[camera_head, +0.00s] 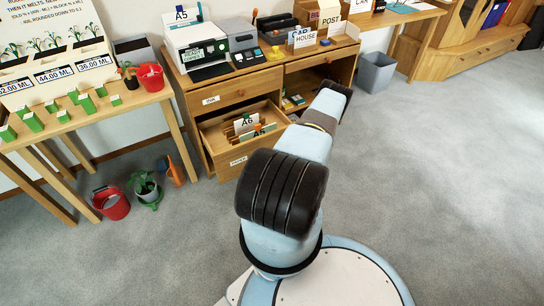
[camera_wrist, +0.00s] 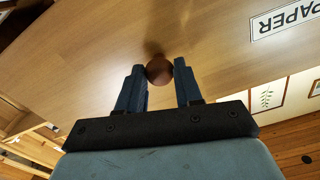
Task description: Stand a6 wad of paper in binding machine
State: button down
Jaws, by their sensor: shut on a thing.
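In the wrist view, my gripper (camera_wrist: 159,69) is closed around a round brown knob (camera_wrist: 160,71) on a wooden front with a PAPER label (camera_wrist: 283,20). In the head view, my arm hides the gripper and the knob. The open lower drawer (camera_head: 231,170) of the desk holds white paper items with an A6 card (camera_head: 246,122). The wad itself cannot be told clearly from the card.
A white printer-like machine (camera_head: 196,47) and trays with POST and HOUSE cards stand on the desk. A plant table (camera_head: 110,110) is at left, with a red bucket (camera_head: 112,204) and a pot on the carpet. A grey bin (camera_head: 376,73) stands right of the desk. Carpet at right is clear.

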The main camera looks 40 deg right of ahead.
jog(key=c, duration=0.8)
grip_release()
jog(key=shift+o, duration=0.2)
jog(key=v, duration=1.4)
jog(key=shift+w, duration=0.1)
